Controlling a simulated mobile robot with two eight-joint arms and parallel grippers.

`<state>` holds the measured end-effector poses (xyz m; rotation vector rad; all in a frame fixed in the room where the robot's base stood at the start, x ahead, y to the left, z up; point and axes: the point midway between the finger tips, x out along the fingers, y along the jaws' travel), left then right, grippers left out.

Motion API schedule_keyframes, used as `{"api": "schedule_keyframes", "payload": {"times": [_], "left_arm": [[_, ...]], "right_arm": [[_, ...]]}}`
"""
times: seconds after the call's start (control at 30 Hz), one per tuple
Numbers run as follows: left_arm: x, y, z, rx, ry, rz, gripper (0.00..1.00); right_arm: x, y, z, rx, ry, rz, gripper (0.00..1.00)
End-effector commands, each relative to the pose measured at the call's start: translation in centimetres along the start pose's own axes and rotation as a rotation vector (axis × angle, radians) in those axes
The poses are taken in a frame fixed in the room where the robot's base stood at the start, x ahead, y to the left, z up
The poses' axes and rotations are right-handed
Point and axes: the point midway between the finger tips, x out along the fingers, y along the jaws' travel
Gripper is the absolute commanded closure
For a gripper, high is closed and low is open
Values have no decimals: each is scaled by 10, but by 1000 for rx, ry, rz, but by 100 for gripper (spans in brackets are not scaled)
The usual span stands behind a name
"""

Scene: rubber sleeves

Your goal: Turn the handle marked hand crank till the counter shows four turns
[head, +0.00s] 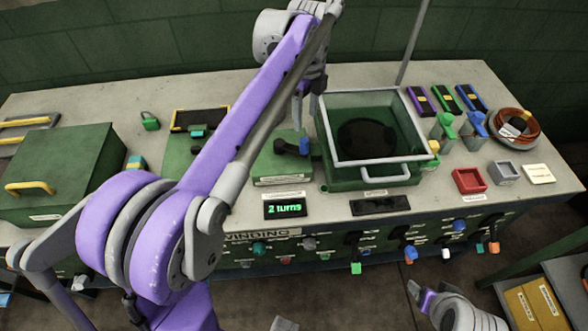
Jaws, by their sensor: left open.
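A green box (270,165) on the bench carries a dark crank with a blue-black knob (304,146). The label on its front is too small to read, so I cannot confirm that it is the hand crank. My left arm reaches over the bench from the left. Its gripper (298,112) is open and points down just above and behind the crank, seemingly apart from it. At the lower right, part of my right arm ends near what may be its gripper (424,297), off the bench; its jaws are unclear.
An open green bin with a grey rim (327,130) stands right of the crank. A green chest (85,160) is at the left. A dark display (380,204), a red tray (469,180) and a cable coil (514,124) lie right. Several knobs line the bench front.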

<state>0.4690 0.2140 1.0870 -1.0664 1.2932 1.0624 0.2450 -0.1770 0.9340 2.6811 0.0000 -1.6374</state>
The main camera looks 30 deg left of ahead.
Motion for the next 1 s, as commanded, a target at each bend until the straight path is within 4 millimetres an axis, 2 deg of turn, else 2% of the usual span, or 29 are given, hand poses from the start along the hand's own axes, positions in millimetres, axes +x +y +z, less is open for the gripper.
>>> {"api": "schedule_keyframes", "payload": {"times": [0.1, 0.2, 0.33, 0.47, 0.8, 1.0], "left_arm": [[-4, 0, 1, -204, -1, 0, 36], [-6, 0, 2, -326, -1, 0, 36], [0, 0, 2, -384, -1, 0, 36], [18, 0, 2, -384, -1, 1, 36], [81, 0, 2, -382, -1, 0, 36], [99, 0, 2, -381, -1, 0, 36]], "right_arm": [[-2, 0, -2, 0, 2, 0, 28], [-2, 0, -3, 0, 2, 0, 28], [-2, 0, -2, 0, 2, 0, 28], [0, 0, 0, 0, 0, 0, 28], [4, 0, 4, 0, -3, 0, 28], [5, 0, 5, 0, -4, 0, 28]]}}
